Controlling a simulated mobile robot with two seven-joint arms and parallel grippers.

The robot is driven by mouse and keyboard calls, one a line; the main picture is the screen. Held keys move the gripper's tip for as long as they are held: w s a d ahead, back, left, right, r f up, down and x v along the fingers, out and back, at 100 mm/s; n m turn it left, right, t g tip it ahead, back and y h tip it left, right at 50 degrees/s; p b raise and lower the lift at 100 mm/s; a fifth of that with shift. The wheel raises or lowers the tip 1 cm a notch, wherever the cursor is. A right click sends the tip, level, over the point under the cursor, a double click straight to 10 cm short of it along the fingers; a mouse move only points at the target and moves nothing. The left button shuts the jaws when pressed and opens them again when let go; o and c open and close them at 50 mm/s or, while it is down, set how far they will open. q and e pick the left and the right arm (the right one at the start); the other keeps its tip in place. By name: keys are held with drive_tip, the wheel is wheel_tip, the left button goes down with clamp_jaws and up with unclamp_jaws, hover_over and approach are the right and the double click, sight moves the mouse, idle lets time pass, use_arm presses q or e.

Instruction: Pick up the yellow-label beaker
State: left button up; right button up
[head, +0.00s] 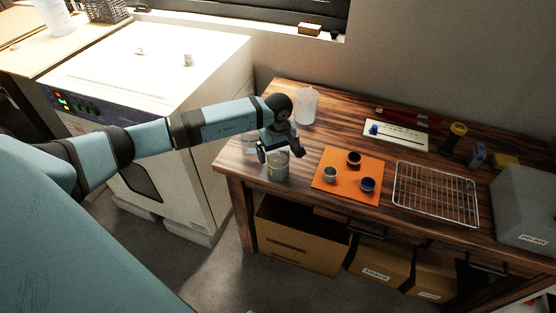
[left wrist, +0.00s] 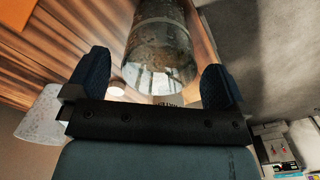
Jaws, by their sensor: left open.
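A clear glass beaker with a small yellow label (head: 277,168) stands upright near the left front edge of the wooden table. My left gripper (head: 280,151) is open at the beaker's top, with a fingertip to either side. In the left wrist view the glass beaker (left wrist: 160,48) lies between the two open, dark fingers of the left gripper (left wrist: 155,78), and I see no finger closed on it. A second clear vessel (head: 249,146) shows partly behind the gripper. My right gripper is in neither view.
A translucent plastic beaker (head: 306,106) stands behind the gripper. An orange mat (head: 346,193) with three small cups lies just right of the beaker. Further right are a wire rack (head: 435,194) and a grey box (head: 526,207). The white oven (head: 150,75) stands left.

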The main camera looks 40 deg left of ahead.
use_arm(q)
drive_tip(key=shift+f, duration=0.7)
drive_tip(key=shift+c, duration=0.5)
drive_tip(key=c, duration=1)
